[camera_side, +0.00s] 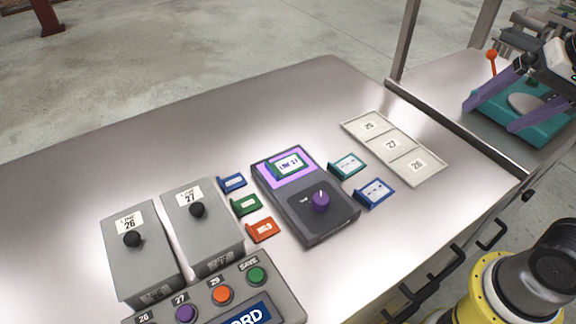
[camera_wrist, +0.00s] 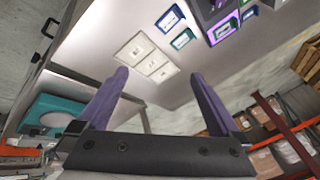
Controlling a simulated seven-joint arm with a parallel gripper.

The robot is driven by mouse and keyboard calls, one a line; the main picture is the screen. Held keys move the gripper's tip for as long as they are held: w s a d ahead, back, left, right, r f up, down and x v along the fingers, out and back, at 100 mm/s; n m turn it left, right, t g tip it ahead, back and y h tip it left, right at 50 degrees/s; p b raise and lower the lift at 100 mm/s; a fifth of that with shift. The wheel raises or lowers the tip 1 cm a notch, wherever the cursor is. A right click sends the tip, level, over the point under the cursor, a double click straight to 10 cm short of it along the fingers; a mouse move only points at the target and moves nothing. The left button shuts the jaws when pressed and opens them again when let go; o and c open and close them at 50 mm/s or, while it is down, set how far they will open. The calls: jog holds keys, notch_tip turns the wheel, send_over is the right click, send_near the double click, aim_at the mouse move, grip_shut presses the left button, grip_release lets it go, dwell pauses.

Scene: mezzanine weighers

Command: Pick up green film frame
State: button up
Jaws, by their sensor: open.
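A green frame (camera_side: 245,205) with a small white label lies flat on the steel table, left of the grey weigher, between a blue and a red-orange one. A teal-green frame (camera_side: 347,166) with a wider white label lies right of the weigher; it also shows in the wrist view (camera_wrist: 182,39). Another teal-edged frame (camera_side: 287,163) sits on the weigher's purple screen area. My gripper (camera_side: 490,116) has two purple fingers spread apart and empty, at the far right, well away from these frames. The fingers also show in the wrist view (camera_wrist: 160,76).
The grey weigher (camera_side: 315,212) has a purple knob. A blue frame (camera_side: 375,193) and a three-slot cream tray (camera_side: 436,176) lie right of it. Two grey boxes (camera_side: 145,268) and a button panel (camera_side: 292,302) stand front left. A teal machine (camera_side: 555,130) stands behind my gripper.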

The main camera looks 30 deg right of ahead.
jog(key=w+a+r+m, duration=0.2)
jog(key=w+r+m, duration=0.2)
jog(key=w+r, duration=0.15)
jog(key=m+g, duration=0.5)
send_over(270, 167)
jog(key=f, duration=2.3)
jog(key=shift+s+a+f, duration=0.1)
jog(key=shift+a+f, duration=0.05)
jog(key=shift+a, duration=0.1)
jog(key=shift+d+f, duration=0.15)
jog(key=shift+f, duration=1.3)
jog(key=shift+d+f, duration=0.15)
jog(key=shift+f, duration=1.25)
jog(key=shift+c, duration=0.3)
